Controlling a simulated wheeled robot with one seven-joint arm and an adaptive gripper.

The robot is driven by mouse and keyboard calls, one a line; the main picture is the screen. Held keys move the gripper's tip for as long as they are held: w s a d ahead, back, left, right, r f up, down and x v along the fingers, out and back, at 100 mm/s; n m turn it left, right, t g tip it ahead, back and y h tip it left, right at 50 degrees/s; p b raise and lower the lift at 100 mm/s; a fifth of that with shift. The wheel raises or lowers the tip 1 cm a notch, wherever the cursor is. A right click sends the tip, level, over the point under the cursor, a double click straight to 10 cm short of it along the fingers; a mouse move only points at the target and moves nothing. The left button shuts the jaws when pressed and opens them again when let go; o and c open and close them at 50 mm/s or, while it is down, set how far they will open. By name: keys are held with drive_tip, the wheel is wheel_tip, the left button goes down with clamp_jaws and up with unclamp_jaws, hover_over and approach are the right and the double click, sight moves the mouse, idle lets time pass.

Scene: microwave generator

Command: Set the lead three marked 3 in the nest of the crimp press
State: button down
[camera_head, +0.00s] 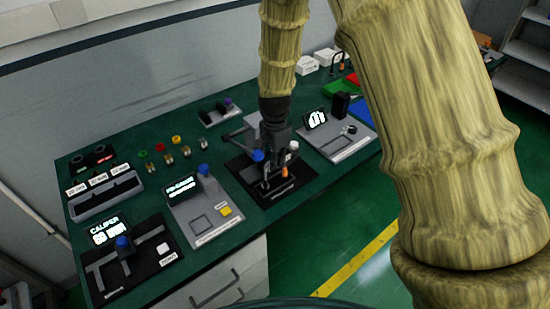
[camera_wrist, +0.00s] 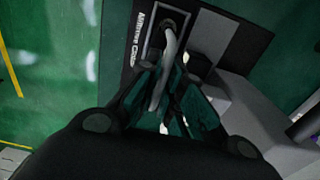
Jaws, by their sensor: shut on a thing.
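My gripper (camera_head: 272,170) is low over the black base of the crimp press (camera_head: 241,170) in the head view. A blue knob (camera_head: 257,155) on a grey lever shows beside it. In the wrist view my gripper (camera_wrist: 180,85) is shut on a grey curved lead (camera_wrist: 168,48), which bends between the fingers. The lead's upper end lies over a pale-edged rectangular recess on the black plate (camera_wrist: 225,40). I cannot tell whether the lead touches the bottom of the recess. No 3 mark is readable on it; the fingers hide its lower part.
A pin-gauge style station (camera_head: 190,215) stands left of the press, and a caliper station (camera_head: 130,262) further left. Small coloured-topped pieces (camera_head: 160,147) stand behind. Another grey station (camera_head: 340,148) is to the right. A labelled grey tray (camera_head: 105,200) sits at the left.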

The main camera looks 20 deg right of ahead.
drive_tip(key=c, duration=1.6)
unclamp_jaws()
drive_tip(key=shift+o, duration=0.2)
drive_tip(key=shift+r, duration=0.65)
wheel_tip(320, 180, up, 12)
drive_tip(key=b, duration=0.3)
drive_tip(key=shift+b, duration=0.35)
